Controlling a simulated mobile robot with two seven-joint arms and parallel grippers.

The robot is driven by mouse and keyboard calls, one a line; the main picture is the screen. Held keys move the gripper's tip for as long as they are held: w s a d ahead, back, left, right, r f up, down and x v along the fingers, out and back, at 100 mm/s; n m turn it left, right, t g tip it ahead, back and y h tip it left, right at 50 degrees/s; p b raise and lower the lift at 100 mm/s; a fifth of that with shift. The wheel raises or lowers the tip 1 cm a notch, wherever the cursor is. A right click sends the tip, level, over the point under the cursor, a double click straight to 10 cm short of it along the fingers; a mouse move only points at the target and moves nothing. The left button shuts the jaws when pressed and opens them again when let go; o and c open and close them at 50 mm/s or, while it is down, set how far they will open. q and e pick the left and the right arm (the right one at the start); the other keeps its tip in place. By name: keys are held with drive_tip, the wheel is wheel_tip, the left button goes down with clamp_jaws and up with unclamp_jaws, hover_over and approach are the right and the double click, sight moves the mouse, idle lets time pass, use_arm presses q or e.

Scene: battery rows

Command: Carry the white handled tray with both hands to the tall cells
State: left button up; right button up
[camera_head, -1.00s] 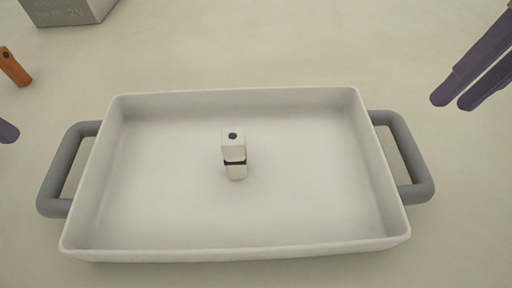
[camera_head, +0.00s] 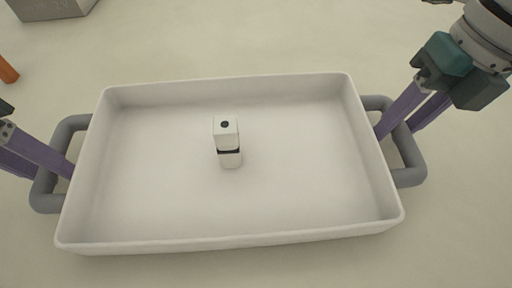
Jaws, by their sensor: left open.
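The white tray (camera_head: 230,245) with grey handles sits on the pale table in the middle of the view. A small white cell (camera_head: 227,142) with a black band and a dark dot on top stands inside it. My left gripper (camera_head: 55,172) is open at the left grey handle (camera_head: 45,190), its purple fingers reaching the handle bar. My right gripper (camera_head: 393,130) is at the right grey handle (camera_head: 411,160), its two purple fingers apart on either side of the bar. No tall cells can be made out in view.
A grey box (camera_head: 50,9) with faint lettering stands at the top left. An orange object (camera_head: 6,70) lies at the left edge, partly out of view.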

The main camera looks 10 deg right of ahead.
use_arm(q)
drive_tip(key=c, duration=0.5)
use_arm(e)
drive_tip(key=c, duration=0.5)
use_arm(q)
clamp_jaws()
use_arm(e)
clamp_jaws()
